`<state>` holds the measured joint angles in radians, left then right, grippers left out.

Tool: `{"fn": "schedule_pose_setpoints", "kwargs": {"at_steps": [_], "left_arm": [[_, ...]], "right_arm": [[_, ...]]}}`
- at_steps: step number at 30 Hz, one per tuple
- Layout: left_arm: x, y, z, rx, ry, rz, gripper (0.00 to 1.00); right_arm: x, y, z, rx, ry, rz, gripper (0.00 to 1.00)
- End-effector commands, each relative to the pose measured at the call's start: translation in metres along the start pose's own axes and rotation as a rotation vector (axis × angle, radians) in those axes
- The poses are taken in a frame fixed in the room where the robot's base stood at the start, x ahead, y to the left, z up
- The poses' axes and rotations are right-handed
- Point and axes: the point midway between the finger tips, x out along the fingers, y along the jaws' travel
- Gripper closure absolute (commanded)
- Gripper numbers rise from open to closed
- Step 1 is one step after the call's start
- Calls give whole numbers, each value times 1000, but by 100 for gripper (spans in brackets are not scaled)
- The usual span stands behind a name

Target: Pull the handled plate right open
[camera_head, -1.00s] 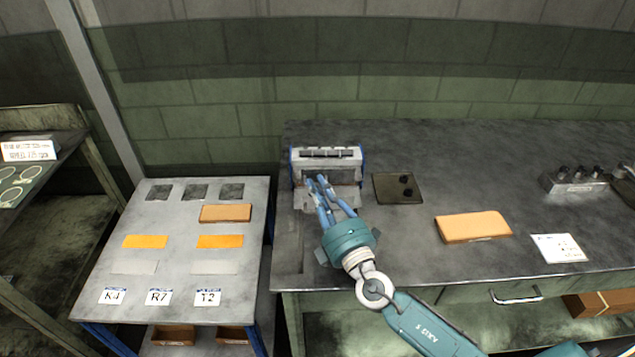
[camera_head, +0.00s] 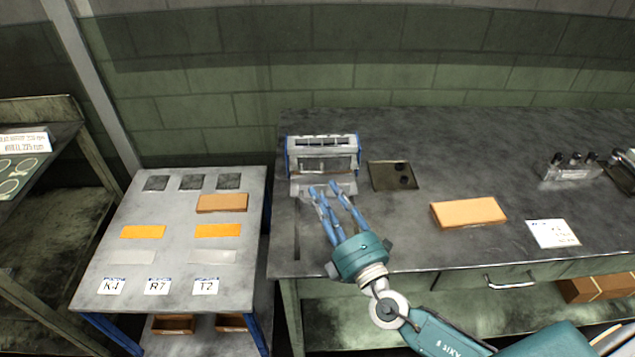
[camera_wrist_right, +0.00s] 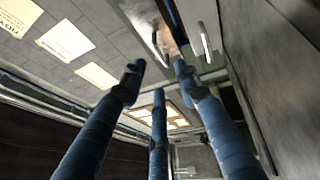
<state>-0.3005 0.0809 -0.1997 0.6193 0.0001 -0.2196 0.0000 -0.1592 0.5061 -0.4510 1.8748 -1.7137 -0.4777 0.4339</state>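The bolt former (camera_head: 322,143) is a small grey machine with blue sides at the back left of the right-hand bench. Its front has a dark, window-like opening. A flat grey plate (camera_head: 345,186) lies low at its front, partly hidden by my fingers; I cannot make out its handle in the head view. My right gripper (camera_head: 325,188) is at the machine's front lower edge. In the right wrist view its three blue fingers (camera_wrist_right: 157,85) are spread with nothing held between them; touching or apart from the plate is unclear. My left gripper is not in view.
An orange-brown block (camera_head: 468,212) and a white card (camera_head: 553,233) lie further right. A labelled side table (camera_head: 90,270) stands left. The bench front is mostly clear.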

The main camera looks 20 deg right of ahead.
Motion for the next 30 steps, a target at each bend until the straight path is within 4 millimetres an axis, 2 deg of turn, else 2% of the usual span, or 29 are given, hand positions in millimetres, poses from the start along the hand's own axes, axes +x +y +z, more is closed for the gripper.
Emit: {"fn": "schedule_pose_setpoints", "kwargs": {"at_steps": [1,3,10,30], "left_arm": [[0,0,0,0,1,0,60],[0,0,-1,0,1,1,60],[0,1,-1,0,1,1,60],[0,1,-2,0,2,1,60]], "right_arm": [[-13,-1,-1,-1,4,-4,68],[-26,-1,-1,-1,3,-4,68],[-54,0,-1,0,2,-1,68],[-58,0,0,1,1,0,68]]}}
